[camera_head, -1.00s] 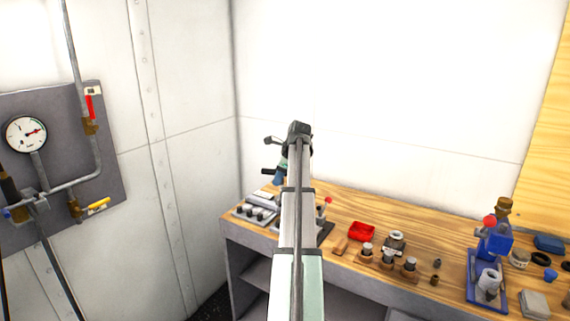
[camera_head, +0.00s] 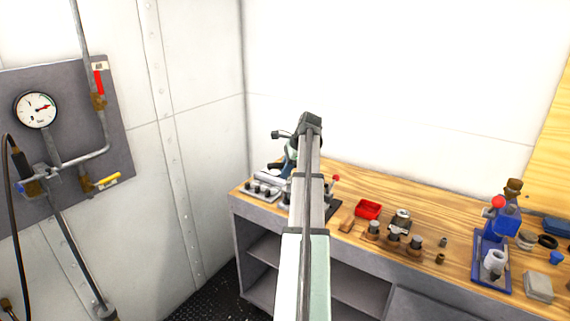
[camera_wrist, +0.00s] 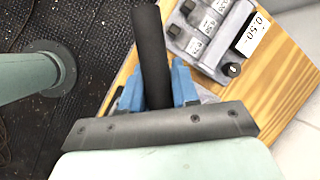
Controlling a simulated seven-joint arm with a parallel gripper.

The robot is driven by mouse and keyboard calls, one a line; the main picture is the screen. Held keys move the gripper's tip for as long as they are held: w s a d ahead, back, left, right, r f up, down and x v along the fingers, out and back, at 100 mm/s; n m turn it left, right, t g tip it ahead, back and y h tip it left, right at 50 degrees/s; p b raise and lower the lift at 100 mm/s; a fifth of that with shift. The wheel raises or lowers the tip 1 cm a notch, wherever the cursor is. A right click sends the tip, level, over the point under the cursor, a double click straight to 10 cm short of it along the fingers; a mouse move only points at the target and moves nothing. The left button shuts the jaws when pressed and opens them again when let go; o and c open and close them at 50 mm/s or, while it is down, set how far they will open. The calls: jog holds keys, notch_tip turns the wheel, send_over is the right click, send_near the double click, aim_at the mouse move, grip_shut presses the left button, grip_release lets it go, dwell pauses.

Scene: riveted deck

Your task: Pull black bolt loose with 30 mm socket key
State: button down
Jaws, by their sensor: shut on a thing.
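My gripper (camera_wrist: 158,88), with blue fingers, is shut on a black cylindrical handle (camera_wrist: 150,45) in the wrist view. In the head view my gripper (camera_head: 288,166) is above the bench's left end, partly behind my arm. A grey block (camera_wrist: 178,42) with dark-topped square pieces and white labels lies beyond the fingers. A small black round part (camera_wrist: 232,69) sits at its near edge; I cannot tell whether it is the black bolt.
A gauge panel (camera_head: 70,130) with pipes is on the left wall. Dark floor (camera_wrist: 90,30) lies beside the bench.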

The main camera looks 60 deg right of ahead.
jog(key=shift+f, duration=0.3)
jog(key=m+h, duration=0.1)
jog(key=m, duration=0.1)
jog(key=m+h, duration=0.1)
jog(key=m, duration=0.2)
jog(key=shift+d, duration=0.2)
jog(key=m, duration=0.1)
jog(key=m+h, duration=0.1)
jog(key=m, duration=0.1)
jog(key=shift+d+m+h, duration=0.2)
jog(key=shift+m+h, duration=0.1)
jog(key=m, duration=0.1)
jog(key=m+g+h, duration=0.1)
jog(key=m, duration=0.2)
jog(key=shift+d+m+g+h, duration=0.25)
jog(key=shift+m+g+h, duration=0.05)
jog(key=shift+s+d+m+g+h, duration=0.1)
jog(key=shift+m+g+h, duration=0.2)
jog(key=shift+m, duration=0.65)
jog(key=shift+s+d+m+g+h, duration=0.1)
jog(key=shift+m+g, duration=0.3)
jog(key=shift+m, duration=0.55)
jog(key=shift+f, duration=1.3)
